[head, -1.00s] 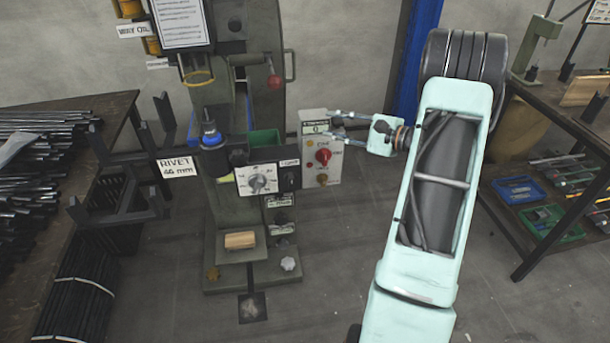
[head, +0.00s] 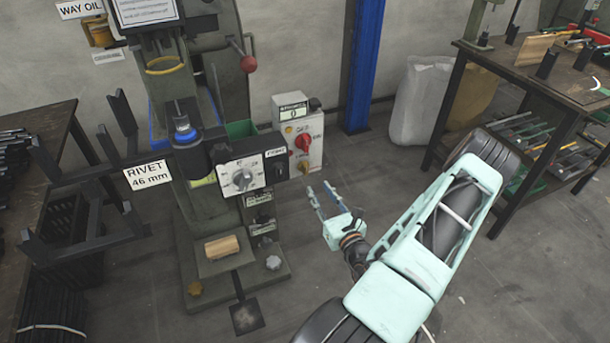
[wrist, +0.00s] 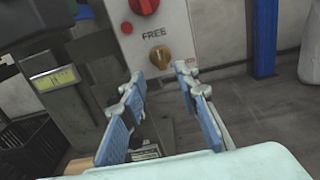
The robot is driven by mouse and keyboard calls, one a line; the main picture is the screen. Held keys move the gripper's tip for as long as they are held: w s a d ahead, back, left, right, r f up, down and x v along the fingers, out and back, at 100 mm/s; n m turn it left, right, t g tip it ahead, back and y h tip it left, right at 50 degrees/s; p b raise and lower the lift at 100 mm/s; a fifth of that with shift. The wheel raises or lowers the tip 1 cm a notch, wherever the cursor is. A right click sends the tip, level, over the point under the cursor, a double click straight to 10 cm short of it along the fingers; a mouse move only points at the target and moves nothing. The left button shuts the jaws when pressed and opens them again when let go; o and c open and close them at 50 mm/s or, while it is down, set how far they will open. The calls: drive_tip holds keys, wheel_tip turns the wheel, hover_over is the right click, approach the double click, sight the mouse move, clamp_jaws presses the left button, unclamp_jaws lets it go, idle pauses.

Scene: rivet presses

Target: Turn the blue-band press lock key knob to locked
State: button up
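The press with the blue band (head: 186,136) stands left of my arm. Its grey control box (head: 312,150) carries a red knob (head: 303,141) and, below it, a brass knob (head: 304,167). In the wrist view the brass knob (wrist: 160,57) sits just beneath the word FREE, with the red knob (wrist: 143,5) cut by the top edge. I cannot read the brass knob's pointer clearly. My gripper (head: 318,188) is open and empty, below and in front of the box. In the wrist view its fingers (wrist: 158,76) point toward the brass knob, apart from it.
A white-dial panel (head: 240,178) projects left of the control box. A sign reading RIVET 46 mm (head: 148,174) hangs on a dark rack further left. A workbench (head: 545,70) and a pale sack (head: 418,105) stand at right. The floor below my gripper is clear.

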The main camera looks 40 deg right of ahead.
sight(307, 171)
drive_tip(key=b+x, duration=0.1)
drive_tip(key=x, duration=0.7)
drive_tip(key=shift+w, duration=0.35)
clamp_jaws()
